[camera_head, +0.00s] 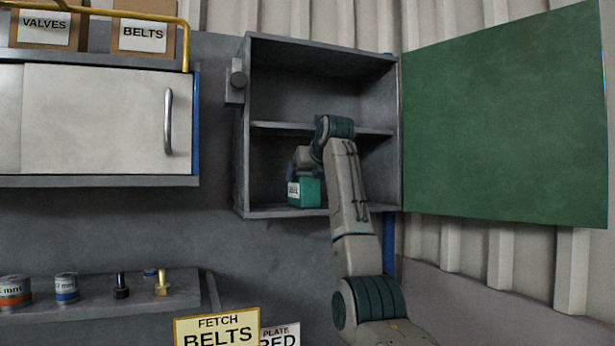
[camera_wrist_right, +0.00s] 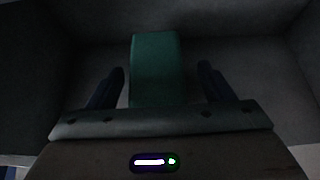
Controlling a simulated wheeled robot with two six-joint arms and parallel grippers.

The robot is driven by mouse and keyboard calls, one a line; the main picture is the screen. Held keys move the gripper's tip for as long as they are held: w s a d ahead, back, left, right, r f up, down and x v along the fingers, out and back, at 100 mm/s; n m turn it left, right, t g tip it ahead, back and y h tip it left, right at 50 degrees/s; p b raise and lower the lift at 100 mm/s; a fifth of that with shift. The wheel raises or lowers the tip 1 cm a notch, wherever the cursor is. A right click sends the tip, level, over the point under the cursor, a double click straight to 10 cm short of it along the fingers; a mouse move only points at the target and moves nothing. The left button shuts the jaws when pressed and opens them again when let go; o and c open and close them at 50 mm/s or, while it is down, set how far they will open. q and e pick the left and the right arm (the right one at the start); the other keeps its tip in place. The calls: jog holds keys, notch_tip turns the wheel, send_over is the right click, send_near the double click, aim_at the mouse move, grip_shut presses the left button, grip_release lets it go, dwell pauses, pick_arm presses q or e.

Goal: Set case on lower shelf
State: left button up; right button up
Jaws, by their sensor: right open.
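The green case (camera_head: 308,192), with a white label on its front, sits on the lower shelf (camera_head: 270,212) of the open wall cabinet. My right arm reaches into the lower compartment, and my right gripper (camera_head: 303,172) is at the case. In the right wrist view, the case (camera_wrist_right: 156,68) stands between the two dark fingers of the right gripper (camera_wrist_right: 162,85). The fingers are open, with a gap on each side of the case. My left gripper is in neither view.
The cabinet's green door (camera_head: 505,120) stands wide open to the right. A middle shelf (camera_head: 275,126) lies above the case, and the upper compartment is empty. A closed white cabinet (camera_head: 95,115) hangs at left. A ledge (camera_head: 100,306) below holds cans and bolts.

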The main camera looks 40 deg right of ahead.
jog(key=shift+s+a+r, duration=0.1)
jog(key=shift+s+r, duration=0.05)
jog(key=b+v, duration=0.2)
jog(key=shift+s+a, duration=0.1)
jog(key=shift+s, duration=0.3)
jog(key=b+v, duration=0.2)
jog(key=v, duration=0.7)
jog(key=shift+r+b, duration=0.15)
jog(key=shift+b, duration=0.25)
jog(key=shift+w, duration=0.15)
